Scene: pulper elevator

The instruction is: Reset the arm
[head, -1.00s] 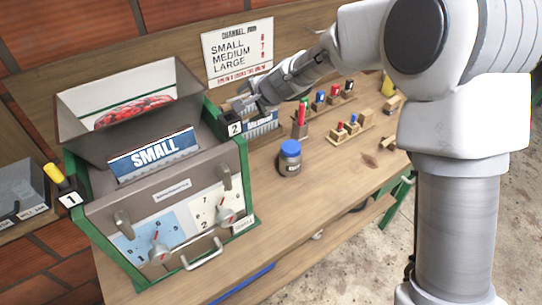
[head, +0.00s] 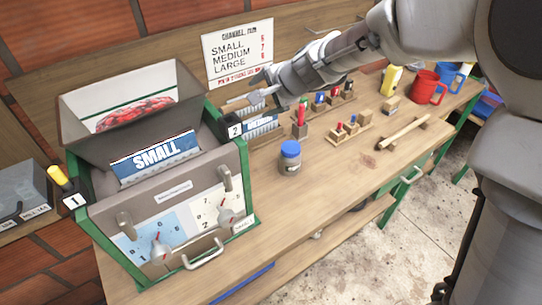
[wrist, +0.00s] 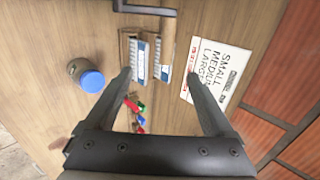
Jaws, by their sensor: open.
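My gripper (head: 254,94) is raised over the back of the workbench, in front of the sign and right of the grey machine's hopper. In the wrist view my gripper (wrist: 160,75) points down with its two dark fingers spread apart and nothing between them. Below it lie the blue-and-white labelled plates in a wooden rack (wrist: 151,62).
The grey machine (head: 165,200) with a green frame and a SMALL plate stands at left. A blue-lidded jar (head: 290,157), small coloured tools on blocks (head: 348,130), a mallet (head: 403,132), a yellow bottle (head: 391,80) and a red mug (head: 425,88) stand on the bench. The front bench strip is clear.

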